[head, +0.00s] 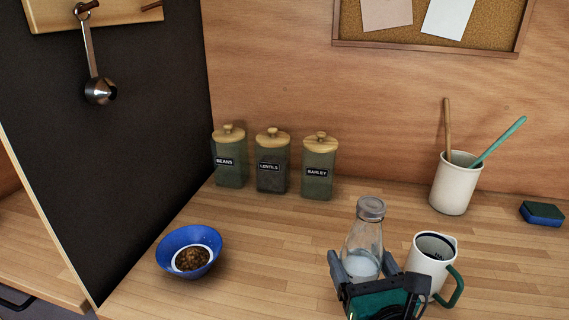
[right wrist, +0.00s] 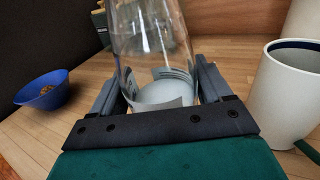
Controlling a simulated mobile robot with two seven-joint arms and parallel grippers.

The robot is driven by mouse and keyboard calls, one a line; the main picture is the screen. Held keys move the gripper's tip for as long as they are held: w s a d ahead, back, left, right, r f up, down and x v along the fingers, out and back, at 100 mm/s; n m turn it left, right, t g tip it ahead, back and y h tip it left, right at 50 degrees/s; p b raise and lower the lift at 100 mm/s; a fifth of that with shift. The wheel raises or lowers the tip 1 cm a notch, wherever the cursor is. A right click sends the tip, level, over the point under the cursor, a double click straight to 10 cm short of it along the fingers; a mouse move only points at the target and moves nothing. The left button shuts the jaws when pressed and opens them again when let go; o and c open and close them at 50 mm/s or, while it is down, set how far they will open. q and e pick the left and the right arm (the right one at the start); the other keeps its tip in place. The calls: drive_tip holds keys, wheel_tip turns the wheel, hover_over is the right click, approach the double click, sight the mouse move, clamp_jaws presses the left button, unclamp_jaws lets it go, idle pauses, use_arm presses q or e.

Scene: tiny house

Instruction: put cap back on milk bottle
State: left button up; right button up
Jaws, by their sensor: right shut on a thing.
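The clear glass milk bottle (head: 362,240) stands upright on the wooden counter with white milk low inside. A grey cap (head: 371,208) sits at the top of its neck; I cannot tell whether it is fully seated. My right gripper (head: 361,266) has a finger on each side of the bottle's lower body and is shut on it. In the right wrist view the bottle (right wrist: 150,50) stands between the fingers (right wrist: 158,85), with its top out of frame. My left gripper is not in view.
A white mug (head: 430,265) with a green handle stands close to the right of the bottle. A blue bowl (head: 165,245) is at left. Canisters (head: 320,170), a utensil crock (head: 455,188) and a sponge (head: 542,213) stand further back. The counter between bowl and bottle is clear.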

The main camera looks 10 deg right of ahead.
drive_tip(key=shift+r, duration=0.1)
drive_tip(key=s+a+n+g+y, duration=0.1)
drive_tip(key=a+n+g+y, duration=0.3)
drive_tip(key=a+n+y, duration=0.4)
drive_tip(key=a+r+y, duration=0.1)
drive_tip(key=a+y, duration=0.2)
drive_tip(key=a, duration=0.3)
drive_tip(key=shift+y, duration=0.3)
drive_tip(key=shift+a, duration=0.1)
